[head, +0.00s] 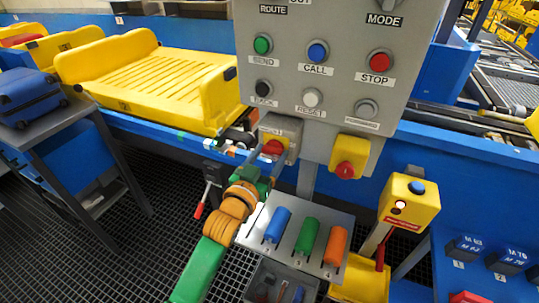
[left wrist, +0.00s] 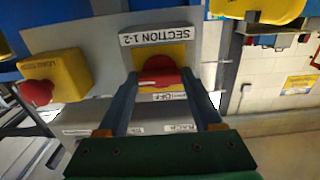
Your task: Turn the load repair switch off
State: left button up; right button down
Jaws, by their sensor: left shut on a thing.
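A rotary switch with a red handle on a yellow plate (head: 273,147) sits on a grey box under the control panel. In the left wrist view its red handle (left wrist: 160,72) is between my fingers, with a label reading SECTION 1-2 above and OFF below. My left gripper (head: 262,168) is shut on this handle; its green and orange arm comes from below. A second yellow box with a red knob (head: 347,169) is to the right in the head view. It also shows at the left of the wrist view (left wrist: 40,92), with a label that seems to start with LOAD.
The grey panel (head: 325,20) with several buttons hangs above. A plate (head: 255,222) with blue, green and orange cylinders lies below the switches. A yellow button box (head: 408,203) stands to the right. A yellow tray (head: 150,75) rests on the conveyor at the left.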

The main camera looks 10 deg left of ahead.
pick_arm(q)
jog(key=shift+r+n+p, duration=0.15)
jog(key=shift+n+p, duration=1.2)
jog(key=shift+n, duration=0.75)
jog(key=n+p, duration=0.2)
jog(key=n, duration=0.2)
jog(key=shift+n, duration=0.3)
jog(key=n+p, duration=0.1)
jog(key=n, duration=0.3)
jog(key=shift+n, duration=0.3)
jog(key=shift+n+p, duration=0.3)
jog(key=shift+n, duration=1.9)
jog(key=o, duration=1.4)
jog(key=shift+c, duration=0.2)
